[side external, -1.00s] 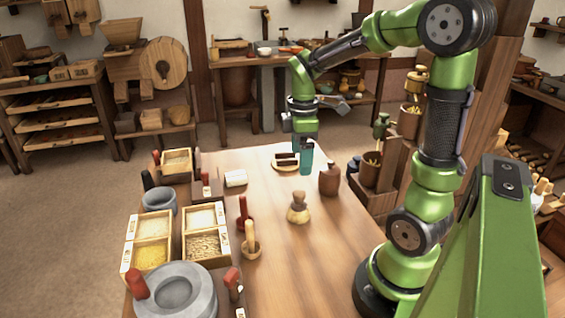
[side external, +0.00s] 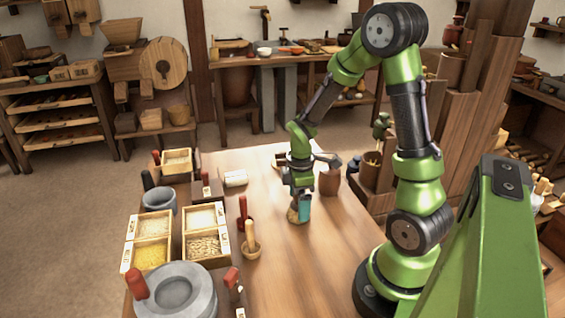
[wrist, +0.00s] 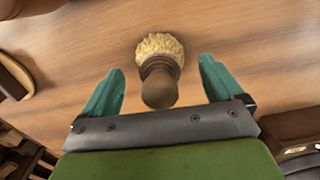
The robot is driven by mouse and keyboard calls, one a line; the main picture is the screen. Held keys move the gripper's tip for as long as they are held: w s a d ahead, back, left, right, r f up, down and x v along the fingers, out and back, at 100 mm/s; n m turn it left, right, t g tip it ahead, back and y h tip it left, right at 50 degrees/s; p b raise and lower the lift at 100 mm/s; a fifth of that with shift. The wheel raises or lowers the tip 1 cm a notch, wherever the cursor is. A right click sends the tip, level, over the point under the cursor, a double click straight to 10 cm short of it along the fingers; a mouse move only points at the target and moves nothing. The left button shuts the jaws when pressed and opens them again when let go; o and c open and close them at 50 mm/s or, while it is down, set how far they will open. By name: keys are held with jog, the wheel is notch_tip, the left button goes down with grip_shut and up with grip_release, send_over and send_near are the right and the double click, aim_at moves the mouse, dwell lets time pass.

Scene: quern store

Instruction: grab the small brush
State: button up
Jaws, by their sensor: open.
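The small brush (wrist: 160,70) stands on the wooden table in the wrist view, with pale bristles and a round brown handle end turned toward the camera. It lies between the two teal fingers of my gripper (wrist: 160,82), with a gap on each side. The fingers are open and do not visibly touch it. In the side view my gripper (side external: 302,208) is low over the table at the brush. Only the brush's lower tan part (side external: 292,215) shows there; the rest is hidden behind the fingers.
A brown lidded pot (side external: 330,182) stands right behind my gripper. The table's front middle (side external: 300,275) is clear.

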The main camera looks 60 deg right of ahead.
jog(key=shift+f, duration=1.5)
jog(key=c, duration=1.2)
jog(key=shift+o, duration=0.2)
jog(key=shift+r, duration=0.1)
